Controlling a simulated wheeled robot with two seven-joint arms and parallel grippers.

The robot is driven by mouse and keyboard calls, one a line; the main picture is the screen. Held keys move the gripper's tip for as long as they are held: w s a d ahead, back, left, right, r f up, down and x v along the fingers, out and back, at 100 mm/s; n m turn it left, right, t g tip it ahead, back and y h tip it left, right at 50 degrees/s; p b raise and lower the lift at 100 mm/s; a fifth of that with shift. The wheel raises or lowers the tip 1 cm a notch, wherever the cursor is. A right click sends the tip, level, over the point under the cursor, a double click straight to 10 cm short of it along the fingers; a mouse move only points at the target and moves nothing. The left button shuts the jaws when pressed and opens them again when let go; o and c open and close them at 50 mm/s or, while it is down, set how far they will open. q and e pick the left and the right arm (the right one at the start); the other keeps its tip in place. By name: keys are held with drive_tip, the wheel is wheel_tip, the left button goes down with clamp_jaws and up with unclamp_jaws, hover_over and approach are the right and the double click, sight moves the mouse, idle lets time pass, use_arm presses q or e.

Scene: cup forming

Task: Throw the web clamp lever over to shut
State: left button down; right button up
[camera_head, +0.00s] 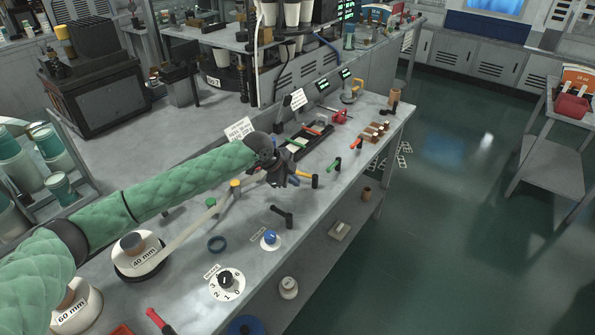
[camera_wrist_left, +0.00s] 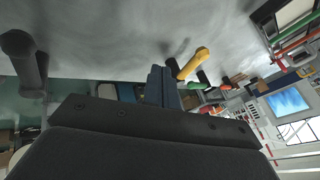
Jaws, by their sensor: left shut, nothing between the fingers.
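My left gripper (camera_head: 284,181) is shut and empty, low over the workbench (camera_head: 196,252). Its closed fingers (camera_wrist_left: 160,86) show at the middle of the left wrist view. A yellow-handled lever (camera_head: 302,176) is right beside the fingers, partly hidden by them. It also shows tilted in the left wrist view (camera_wrist_left: 194,64); I cannot tell whether the fingers touch it. No label on it is readable, so I take it as the clamp lever only by its place. A pale paper web (camera_head: 202,216) runs from the 40 mm roll (camera_head: 139,258) toward the gripper.
A black lever (camera_head: 284,214) stands nearer the front edge. Green (camera_head: 335,162) and orange (camera_head: 359,143) handles stand farther along the bench. The aisle floor is clear.

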sight(302, 174)
use_arm(q)
drive_tip(key=shift+w+d+f+p, duration=0.1)
drive_tip(key=shift+w+d+p, duration=0.2)
drive_tip(key=shift+w, duration=0.55)
drive_tip(key=shift+w+d+f+p, duration=0.1)
drive_tip(key=shift+w+d+p, duration=0.2)
drive_tip(key=shift+w, duration=0.55)
use_arm(e)
drive_tip(key=shift+s+d+f, duration=0.15)
drive_tip(key=shift+f, duration=0.65)
drive_tip(key=shift+s+d+f, duration=0.2)
drive_tip(key=shift+f, duration=0.55)
drive_tip(key=shift+s+d+f, duration=0.15)
drive_tip(key=shift+f, duration=0.65)
use_arm(q)
drive_tip(key=shift+w+f, duration=0.1)
drive_tip(key=shift+w, duration=0.1)
drive_tip(key=shift+w+d+b, duration=0.2)
drive_tip(key=shift+w+b, duration=0.35)
drive_tip(key=shift+w, duration=0.1)
drive_tip(key=shift+w+a+r, duration=0.1)
drive_tip(key=shift+a+r, duration=0.05)
drive_tip(key=shift+r, duration=0.1)
drive_tip(key=shift+w, duration=0.1)
use_arm(e)
drive_tip(key=r, duration=0.3)
drive_tip(key=shift+w+a+r, duration=0.1)
drive_tip(key=shift+a, duration=0.25)
use_arm(q)
drive_tip(key=shift+r, duration=0.15)
